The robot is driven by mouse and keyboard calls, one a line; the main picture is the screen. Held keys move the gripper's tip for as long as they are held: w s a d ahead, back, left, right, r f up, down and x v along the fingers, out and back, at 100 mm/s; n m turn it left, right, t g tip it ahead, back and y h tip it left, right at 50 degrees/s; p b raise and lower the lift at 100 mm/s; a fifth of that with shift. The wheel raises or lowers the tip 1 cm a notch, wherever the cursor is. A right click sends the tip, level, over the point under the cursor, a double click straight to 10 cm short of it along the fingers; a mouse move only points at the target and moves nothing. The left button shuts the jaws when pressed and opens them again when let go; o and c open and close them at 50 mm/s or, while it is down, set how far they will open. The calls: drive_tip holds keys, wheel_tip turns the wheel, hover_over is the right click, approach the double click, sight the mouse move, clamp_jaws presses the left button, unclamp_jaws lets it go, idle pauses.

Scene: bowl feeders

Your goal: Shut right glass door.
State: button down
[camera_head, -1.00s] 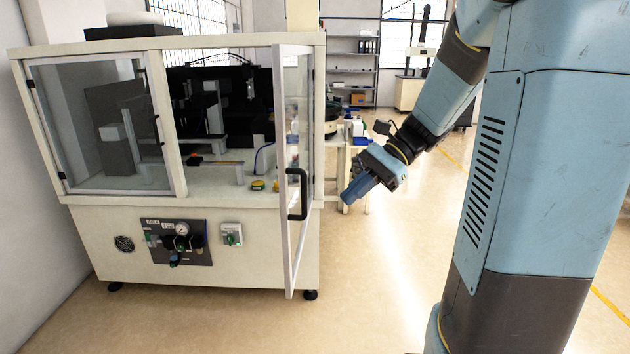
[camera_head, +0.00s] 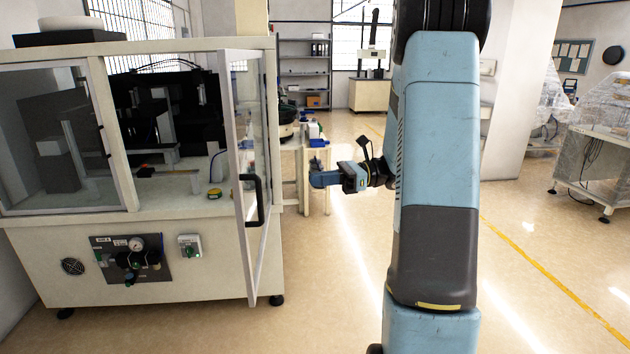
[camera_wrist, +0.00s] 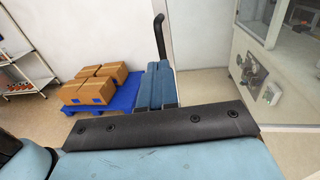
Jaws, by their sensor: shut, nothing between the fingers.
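The right glass door (camera_head: 251,271) stands open, swung out from the right side of the cream machine cabinet (camera_head: 190,262). Its black handle (camera_head: 257,200) is on the side of the door facing right. My gripper (camera_head: 316,176) is shut and empty, to the right of the door and apart from it in the picture. It points left toward the door. In the wrist view the shut blue fingers (camera_wrist: 157,88) show, with a black curved bar (camera_wrist: 161,35) beyond them that looks like the handle. The left glass door (camera_head: 120,135) is closed.
A control panel (camera_head: 130,260) and a green switch (camera_head: 190,247) are on the cabinet front. A small table (camera_head: 290,165) stands behind my gripper. In the wrist view, boxes (camera_wrist: 90,88) sit on a blue pallet (camera_wrist: 122,96).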

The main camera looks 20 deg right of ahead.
drive_tip(key=w+a, duration=0.1)
drive_tip(key=a, duration=1)
drive_tip(key=shift+w+a, duration=0.25)
drive_tip(key=shift+w, duration=0.1)
